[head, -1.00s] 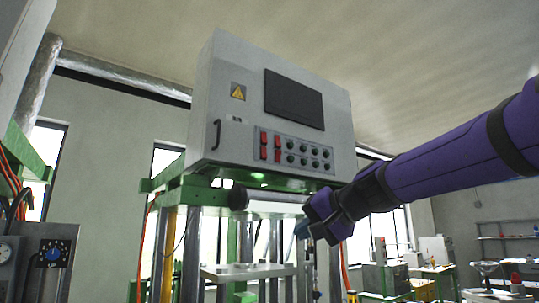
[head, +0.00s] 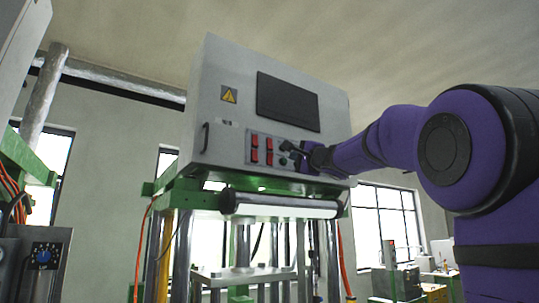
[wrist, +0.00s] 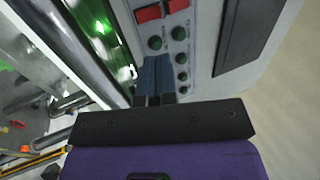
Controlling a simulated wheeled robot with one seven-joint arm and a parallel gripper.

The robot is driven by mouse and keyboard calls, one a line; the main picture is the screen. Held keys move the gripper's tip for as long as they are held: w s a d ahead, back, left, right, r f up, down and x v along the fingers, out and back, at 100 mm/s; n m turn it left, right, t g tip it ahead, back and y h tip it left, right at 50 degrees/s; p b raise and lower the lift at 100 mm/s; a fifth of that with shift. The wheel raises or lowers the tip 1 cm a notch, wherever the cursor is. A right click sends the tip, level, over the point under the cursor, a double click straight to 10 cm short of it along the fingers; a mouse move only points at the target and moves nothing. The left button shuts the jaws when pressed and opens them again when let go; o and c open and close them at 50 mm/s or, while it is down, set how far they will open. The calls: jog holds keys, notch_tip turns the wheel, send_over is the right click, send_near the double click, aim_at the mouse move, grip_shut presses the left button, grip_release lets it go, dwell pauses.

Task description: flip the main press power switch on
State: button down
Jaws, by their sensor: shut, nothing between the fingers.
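The press control box (head: 228,130) is a light grey cabinet with a strip of controls low on its front. Red switches (head: 254,149) stand in two columns at the left of this strip. Red switches (wrist: 148,13) also show at the top of the wrist view. I cannot read which one is the main power switch. My gripper (head: 287,148) is at the strip, just right of the red switches, over the round buttons. In the wrist view its blue fingers (wrist: 156,72) are together and empty, below the red switches. I cannot tell whether they touch the panel.
Round dark buttons (wrist: 155,43) lie beside the fingertips. A dark screen (head: 287,101) is above the strip, and a handle (head: 205,137) is at the box's left. A white roller (head: 280,206) and green frame are below. The air before the box's left side is clear.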

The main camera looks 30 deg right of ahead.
aim_at(269, 153)
jog(key=x, duration=1.2)
jog(key=shift+f, duration=0.1)
jog(key=shift+x, duration=1)
